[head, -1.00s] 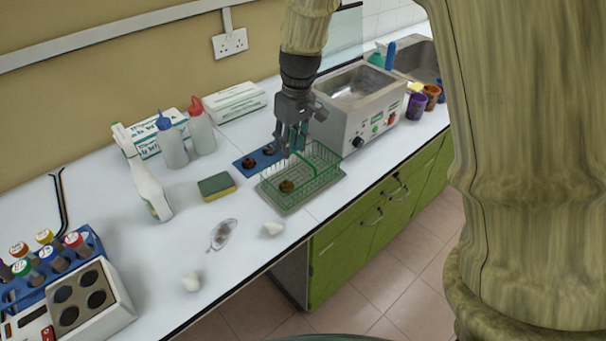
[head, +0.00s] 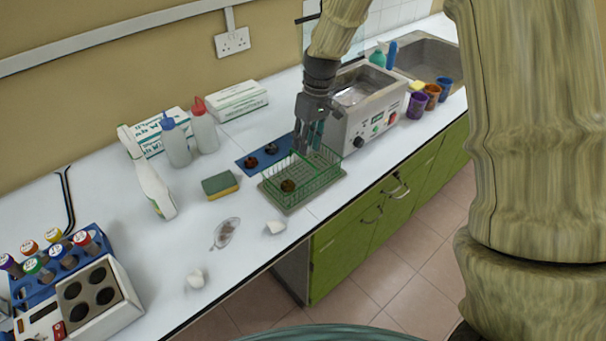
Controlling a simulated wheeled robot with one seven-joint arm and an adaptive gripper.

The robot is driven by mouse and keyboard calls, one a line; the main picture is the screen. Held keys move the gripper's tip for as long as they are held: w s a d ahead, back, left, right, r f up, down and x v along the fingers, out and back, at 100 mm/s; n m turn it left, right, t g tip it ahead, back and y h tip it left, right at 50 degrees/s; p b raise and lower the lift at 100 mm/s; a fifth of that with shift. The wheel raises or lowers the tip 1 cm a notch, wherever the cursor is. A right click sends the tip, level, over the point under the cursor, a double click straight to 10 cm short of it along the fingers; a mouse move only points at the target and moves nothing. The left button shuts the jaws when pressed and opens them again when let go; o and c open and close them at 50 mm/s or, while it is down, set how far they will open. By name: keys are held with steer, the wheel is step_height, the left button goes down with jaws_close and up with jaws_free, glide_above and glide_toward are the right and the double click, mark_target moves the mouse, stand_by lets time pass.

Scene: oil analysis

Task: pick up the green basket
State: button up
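The green basket (head: 325,182) is a wire basket on a grey tray (head: 290,207) near the front edge of the counter. A small brown round thing (head: 288,186) lies inside it, toward the left. My gripper (head: 308,143) points down over the back part of the basket, its fingers near the upper rim. The fingers look apart, with a gap between them. The handle is partly hidden around the fingers, and I cannot tell whether they touch it.
A metal bath (head: 362,110) stands close behind and right of the basket. A blue mat (head: 247,165) with small dark items lies behind left. Cups (head: 417,105) stand at right.

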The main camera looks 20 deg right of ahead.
mark_target(304, 159)
steer(key=shift+s+a+f+p, duration=0.2)
steer(key=shift+f+p, duration=0.15)
steer(key=shift+f, duration=0.35)
steer(key=shift+s+a+f+p, duration=0.15)
steer(key=shift+s+f+p, duration=0.2)
steer(key=shift+f, duration=0.35)
steer(key=shift+s+a+f+p, duration=0.1)
steer(key=shift+a+f+p, duration=0.1)
steer(key=shift+f+p, duration=0.35)
steer(key=shift+f, duration=0.7)
steer(key=shift+a, duration=0.1)
jaws_close()
